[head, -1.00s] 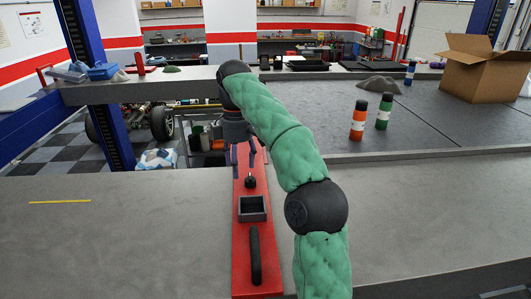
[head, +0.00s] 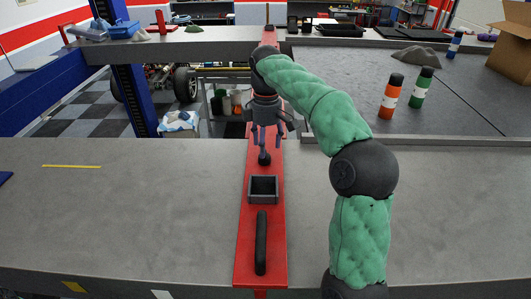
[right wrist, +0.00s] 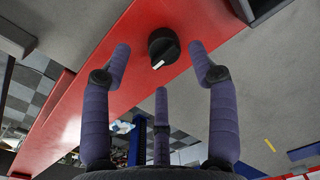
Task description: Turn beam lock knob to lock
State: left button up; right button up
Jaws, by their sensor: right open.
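The black round knob (head: 264,157) stands on a long red beam (head: 260,235) across the grey surface. In the right wrist view the knob (right wrist: 163,46) shows a white mark at its lower edge, pointing down and slightly left. My right gripper (head: 266,140) is open over the knob, its fingers pointing down. In the right wrist view two purple fingers of the gripper (right wrist: 159,72) are on either side of the knob and a third is below it, all apart from it. My left gripper is not in view.
The beam also bears a dark open box (head: 263,197) and a black handle (head: 261,243) nearer me. Orange (head: 391,100) and green (head: 421,92) bottles stand to the right.

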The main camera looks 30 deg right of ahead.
jog(key=f, duration=0.2)
jog(key=shift+s+a+f, duration=0.25)
jog(key=shift+a+f, duration=0.05)
jog(key=shift+f, duration=0.1)
jog(key=shift+w+d+f, duration=0.1)
jog(key=shift+d+f, duration=0.05)
jog(key=shift+f, duration=0.2)
jog(key=c, duration=1.1)
